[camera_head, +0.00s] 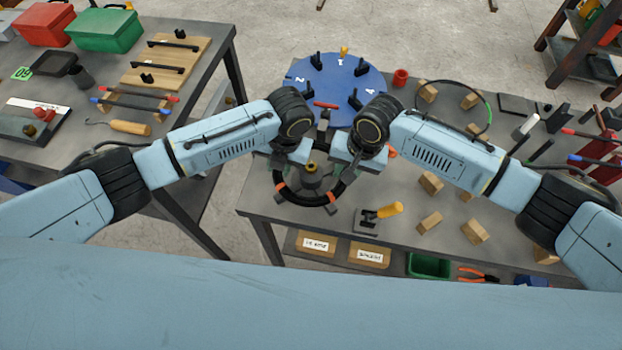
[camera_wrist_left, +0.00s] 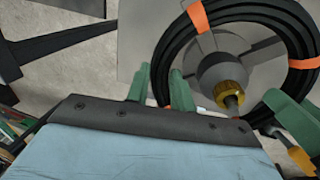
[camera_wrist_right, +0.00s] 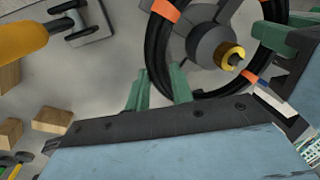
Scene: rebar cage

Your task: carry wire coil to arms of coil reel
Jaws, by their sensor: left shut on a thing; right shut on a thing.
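The wire coil (camera_head: 312,201) is a black ring with orange bands. It also shows in the left wrist view (camera_wrist_left: 303,50) and the right wrist view (camera_wrist_right: 155,50). The coil reel (camera_head: 311,178) has a grey hub with a brass-coloured top and grey arms; its hub shows inside the ring in both wrist views (camera_wrist_left: 222,76) (camera_wrist_right: 212,45). My left gripper (camera_wrist_left: 158,82) is shut on the coil's rim on one side. My right gripper (camera_wrist_right: 160,82) is shut on the rim on the other side. I cannot tell whether the coil touches the reel's arms.
A blue numbered disc (camera_head: 335,80) with black pegs stands just beyond the grippers. A yellow-handled tool (camera_head: 388,210) lies to the right of the reel. Several wooden blocks (camera_head: 431,183) are scattered on the grey bench. A gap separates it from the left table (camera_head: 150,155).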

